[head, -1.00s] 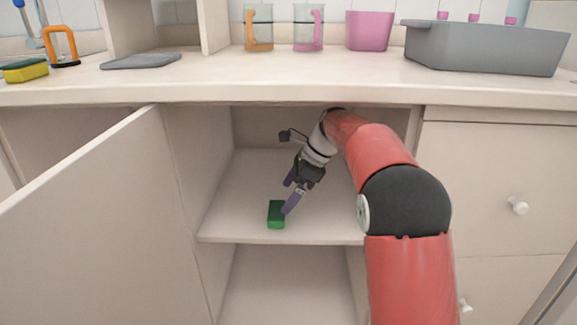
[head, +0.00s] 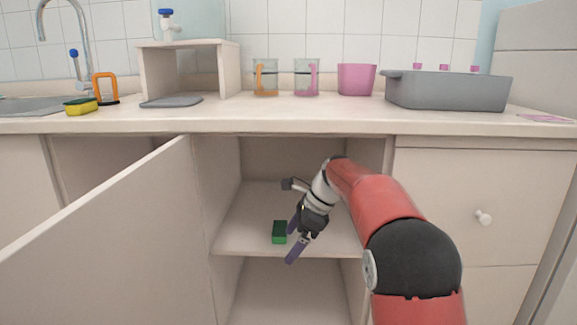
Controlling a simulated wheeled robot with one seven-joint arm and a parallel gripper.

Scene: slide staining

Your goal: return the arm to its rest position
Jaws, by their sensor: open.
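My gripper (head: 293,245) is open and empty at the front of the open cupboard, its fingers pointing down and to the left. A small green block (head: 280,232) rests on the cupboard's upper shelf (head: 240,238), just left of the fingers and apart from them as far as I can see. My red arm reaches in from the lower right, its wrist inside the cupboard opening.
The cupboard door (head: 110,250) stands open at the left. Drawers (head: 485,190) close the right side. The counter (head: 300,112) above holds a grey basin (head: 450,92), a pink cup (head: 356,79), two glass mugs, a yellow-green sponge (head: 80,106) and an orange-handled item.

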